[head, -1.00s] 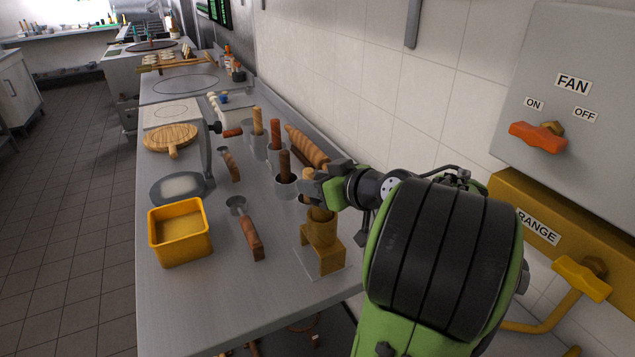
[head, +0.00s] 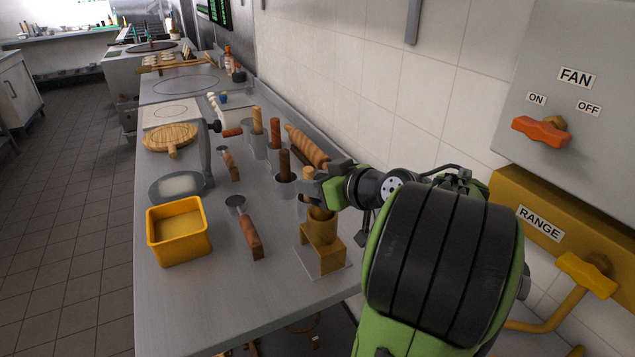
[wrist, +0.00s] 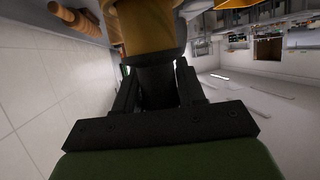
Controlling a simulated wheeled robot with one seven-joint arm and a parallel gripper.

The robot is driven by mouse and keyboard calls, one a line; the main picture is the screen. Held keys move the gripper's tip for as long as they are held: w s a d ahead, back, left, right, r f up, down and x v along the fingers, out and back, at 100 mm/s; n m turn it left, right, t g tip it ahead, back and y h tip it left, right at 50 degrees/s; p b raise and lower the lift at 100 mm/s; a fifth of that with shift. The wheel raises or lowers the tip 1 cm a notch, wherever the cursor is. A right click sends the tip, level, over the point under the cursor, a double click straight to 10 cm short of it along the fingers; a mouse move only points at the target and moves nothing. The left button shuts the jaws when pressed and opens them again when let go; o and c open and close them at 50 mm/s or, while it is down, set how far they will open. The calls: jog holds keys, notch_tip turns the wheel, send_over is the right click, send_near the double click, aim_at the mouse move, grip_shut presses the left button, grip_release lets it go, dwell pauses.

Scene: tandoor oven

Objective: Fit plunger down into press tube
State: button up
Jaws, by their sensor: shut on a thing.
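The press tube (head: 322,232) is a brass-yellow upright cylinder on a yellow bracket stand, at the near right of the counter. My gripper (head: 322,190) is right above the tube's mouth, its fingers shut on the plunger. In the wrist view a dark piece (wrist: 157,80), seemingly the plunger, sits between the fingers, with a yellow-brown round body (wrist: 150,27) just beyond it. The gripper hides most of the plunger in the head view. I cannot tell how far its lower end is inside the tube.
Several wooden-handled tools in metal cups stand behind the tube, beside a ridged wooden roller (head: 306,147). The tiled wall and yellow range panel (head: 540,225) bound the right. The counter's front is clear.

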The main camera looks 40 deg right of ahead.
jog(key=shift+f+b, duration=1.35)
jog(key=shift+b, duration=0.1)
jog(key=o, duration=1.3)
jog(key=v, duration=0.8)
